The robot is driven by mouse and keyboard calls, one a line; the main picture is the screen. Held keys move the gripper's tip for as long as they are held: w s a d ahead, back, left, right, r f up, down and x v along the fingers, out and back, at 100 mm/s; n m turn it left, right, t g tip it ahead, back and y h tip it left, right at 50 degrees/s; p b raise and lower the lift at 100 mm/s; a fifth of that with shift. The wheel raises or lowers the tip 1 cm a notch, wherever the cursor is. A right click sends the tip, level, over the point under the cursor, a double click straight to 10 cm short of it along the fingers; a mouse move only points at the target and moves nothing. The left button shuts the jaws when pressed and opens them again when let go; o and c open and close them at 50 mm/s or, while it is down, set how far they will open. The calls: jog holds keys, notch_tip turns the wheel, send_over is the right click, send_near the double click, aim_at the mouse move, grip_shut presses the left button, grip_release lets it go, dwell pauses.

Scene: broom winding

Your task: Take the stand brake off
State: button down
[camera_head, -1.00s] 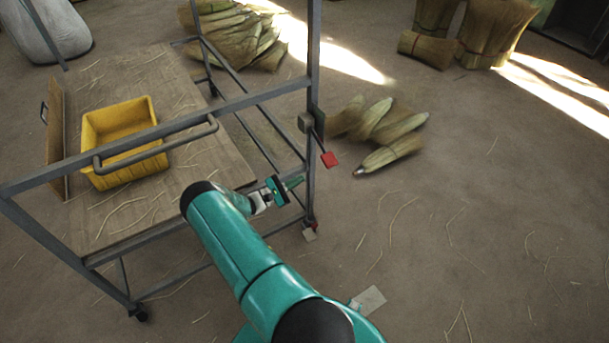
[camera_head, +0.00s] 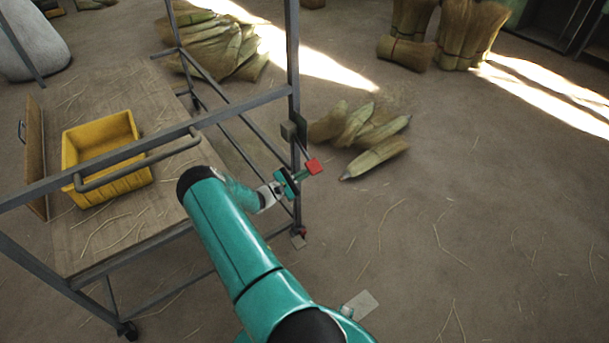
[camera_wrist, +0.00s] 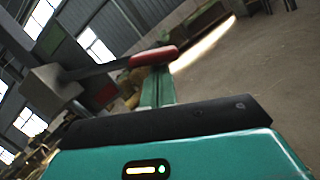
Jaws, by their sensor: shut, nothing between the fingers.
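The stand is a grey metal frame (camera_head: 294,80) with a wooden deck. A brake lever with a red end pad (camera_head: 313,166) comes from a small grey block (camera_head: 290,130) on the stand's right post. My gripper (camera_head: 307,174) is shut and empty, with its tip just below and beside the red pad. In the wrist view the red pad (camera_wrist: 153,56) lies across the far end of my green fingers (camera_wrist: 157,85), and the lever's dark arm runs left to the grey block (camera_wrist: 50,88). I cannot tell whether the fingers touch the pad.
A yellow crate (camera_head: 107,185) sits on the stand's deck (camera_head: 160,212), behind a grey handle bar (camera_head: 140,158). Straw bundles (camera_head: 365,135) lie on the floor right of the post. The floor at the right is mostly clear.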

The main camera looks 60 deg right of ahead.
jog(key=shift+r, duration=0.1)
jog(key=shift+s+a+r+n, duration=0.15)
jog(key=shift+s+r+n, duration=0.1)
jog(key=shift+n, duration=0.15)
notch_tip(320, 180, up, 12)
jog(key=s+n+t+h, duration=0.1)
jog(key=n+t, duration=0.2)
jog(key=n, duration=0.7)
jog(key=shift+s+a+f+n+h, duration=0.15)
jog(key=shift+a+f+n+h, duration=0.05)
jog(key=shift+a+n+h, duration=0.2)
jog(key=shift+d+r, duration=0.1)
jog(key=shift+r, duration=0.05)
